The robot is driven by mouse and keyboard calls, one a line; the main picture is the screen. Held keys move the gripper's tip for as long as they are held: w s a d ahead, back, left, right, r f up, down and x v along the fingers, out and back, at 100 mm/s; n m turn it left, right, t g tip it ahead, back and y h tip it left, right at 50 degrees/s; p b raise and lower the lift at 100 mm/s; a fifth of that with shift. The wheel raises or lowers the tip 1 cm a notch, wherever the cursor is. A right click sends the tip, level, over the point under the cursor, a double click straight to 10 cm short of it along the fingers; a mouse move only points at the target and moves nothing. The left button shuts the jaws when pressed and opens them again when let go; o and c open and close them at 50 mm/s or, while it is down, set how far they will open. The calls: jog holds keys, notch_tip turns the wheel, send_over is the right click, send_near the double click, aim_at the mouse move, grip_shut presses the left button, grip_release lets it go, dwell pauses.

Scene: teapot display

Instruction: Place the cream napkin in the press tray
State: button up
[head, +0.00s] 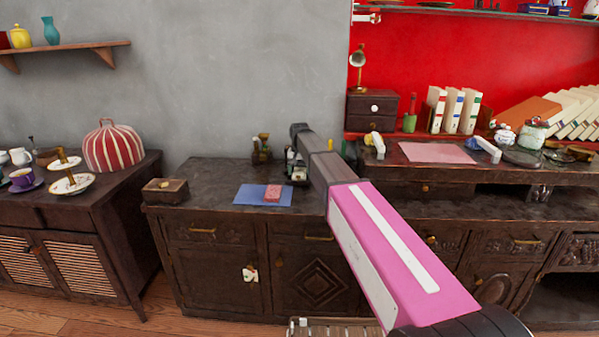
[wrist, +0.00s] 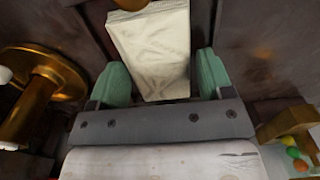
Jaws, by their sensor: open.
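The cream napkin (wrist: 152,45) shows in the wrist view as a thick, pale, folded block. It lies between and beyond the two green fingertips of my gripper (wrist: 160,76). The fingers are apart, with a small gap visible beside the napkin; contact cannot be told. In the head view my arm reaches to the back of the middle cabinet (head: 222,215) and hides its own fingers and the napkin. I cannot tell which thing is the press tray.
In the wrist view a brass piece (wrist: 48,88) stands left, and a holder with coloured balls (wrist: 297,152) sits lower right. On the middle cabinet are a blue mat (head: 248,196) with a red patterned piece (head: 272,193) and a wooden box (head: 165,190).

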aim_at(299, 172)
notch_tip(299, 172, up, 12)
dwell(0.5)
dwell(1.0)
